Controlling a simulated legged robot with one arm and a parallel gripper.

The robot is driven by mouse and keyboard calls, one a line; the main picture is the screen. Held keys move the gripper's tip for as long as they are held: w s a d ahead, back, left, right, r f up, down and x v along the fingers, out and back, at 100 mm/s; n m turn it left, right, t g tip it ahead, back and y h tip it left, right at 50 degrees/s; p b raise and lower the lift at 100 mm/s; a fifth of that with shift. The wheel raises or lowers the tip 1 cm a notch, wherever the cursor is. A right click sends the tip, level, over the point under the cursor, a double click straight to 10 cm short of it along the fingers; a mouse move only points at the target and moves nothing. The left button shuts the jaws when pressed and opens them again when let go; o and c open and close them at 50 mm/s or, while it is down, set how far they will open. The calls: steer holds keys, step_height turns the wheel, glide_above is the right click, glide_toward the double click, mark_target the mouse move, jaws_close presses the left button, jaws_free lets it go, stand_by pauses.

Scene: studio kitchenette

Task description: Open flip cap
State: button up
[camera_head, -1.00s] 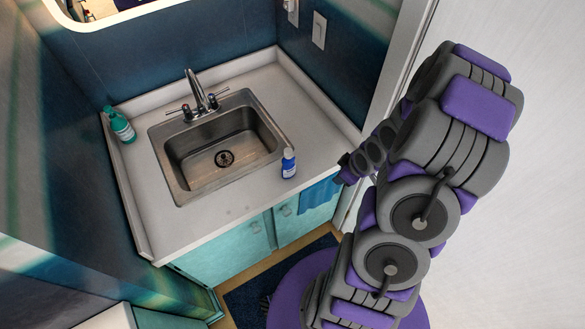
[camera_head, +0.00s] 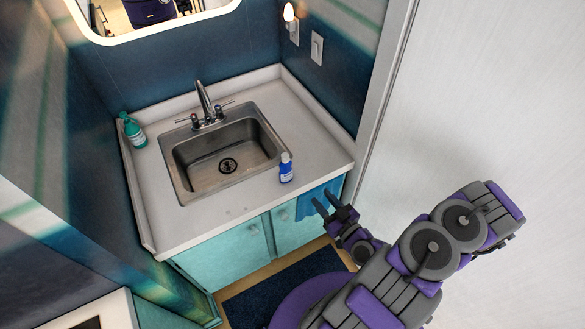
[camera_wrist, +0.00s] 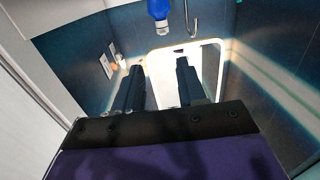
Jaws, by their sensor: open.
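A small blue bottle (camera_head: 286,174) with a white cap (camera_head: 286,157) stands upright on the counter at the sink's front right corner. In the wrist view the bottle (camera_wrist: 158,9) shows upside down at the top edge, partly cut off, with its pale cap (camera_wrist: 163,27) pointing down. My gripper (camera_head: 327,199) is open and empty in front of the counter, to the right of the bottle and lower in the picture, apart from it. In the wrist view both fingers of my gripper (camera_wrist: 159,78) are spread.
A green bottle (camera_head: 133,131) stands at the counter's back left. The steel sink (camera_head: 228,148) with a faucet (camera_head: 205,103) fills the middle of the white counter (camera_head: 322,132). A blue towel (camera_head: 308,204) hangs at the front near my gripper. A wall stands right.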

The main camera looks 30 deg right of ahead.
mark_target(286, 158)
steer(key=w+a+b, duration=0.2)
steer(key=w+b, duration=0.1)
steer(key=w, duration=1.4)
steer(key=shift+a+r+b, duration=0.25)
steer(key=shift+b, duration=0.1)
steer(key=shift+d, duration=0.1)
steer(key=shift+c, duration=0.4)
jaws_close()
